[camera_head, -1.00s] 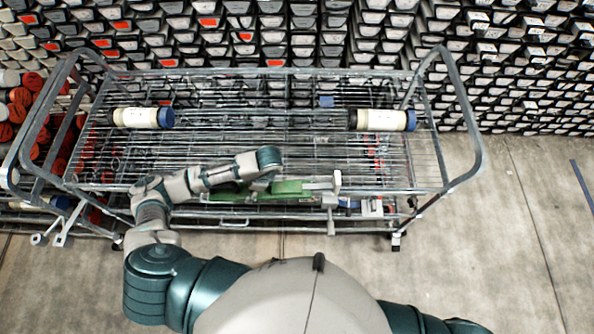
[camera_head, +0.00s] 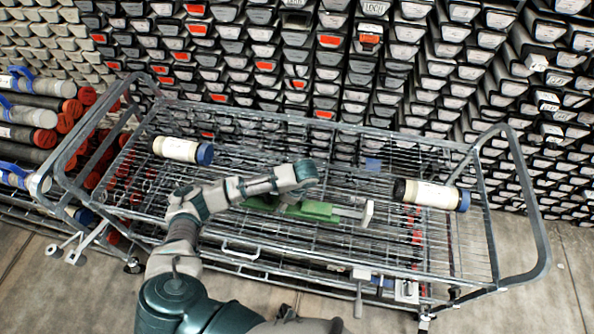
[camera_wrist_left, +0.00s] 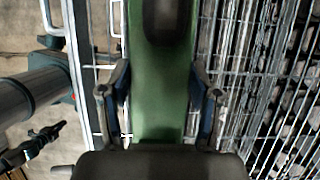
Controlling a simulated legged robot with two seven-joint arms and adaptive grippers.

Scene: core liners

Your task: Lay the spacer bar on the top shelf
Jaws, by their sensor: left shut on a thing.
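The spacer bar is a green bar (camera_head: 315,211) with a pale upright end piece. It lies lengthwise over the front part of the wire top shelf (camera_head: 345,237) of a grey trolley; I cannot tell whether it touches the wires. My left arm reaches over the shelf's front edge. My left gripper (camera_wrist_left: 160,105) is shut on the bar, with one finger on each side of the green body (camera_wrist_left: 160,65) in the left wrist view. In the head view my wrist hides the fingers and part of the bar. My right gripper is out of view.
Two pale cylinders, a left one (camera_head: 178,149) and a right one (camera_head: 425,194), lie on the top shelf. Tubular handles (camera_head: 525,190) rise at both trolley ends. Capped tubes (camera_head: 35,115) are stacked at left. Stacked core trays (camera_head: 330,60) fill the back. Shelf room shows between the cylinders.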

